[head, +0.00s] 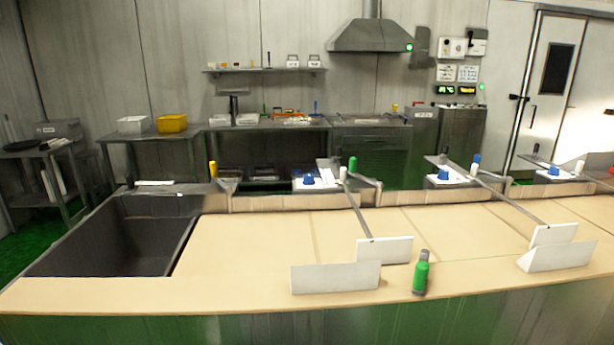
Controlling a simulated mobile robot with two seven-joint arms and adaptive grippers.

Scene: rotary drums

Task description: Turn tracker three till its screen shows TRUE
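No tracker can be told apart by number here, and no readable TRUE shows. Several white plates with blue knobs stand along the back of the counter: one blue knob (308,180) left of centre, another blue knob (443,175) right of centre, and a third blue knob (554,171) at the far right. White panels (335,278) and (555,256) stand at the front of the counter; any faces turned away are hidden. Small lit displays (446,90) hang on the far wall, too small to read. Neither of my grippers is in view.
A beige counter (240,250) spans the front, with a dark sink (120,235) at its left. Thin grey bars (358,210) reach across the counter. The counter between sink and left panel is clear.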

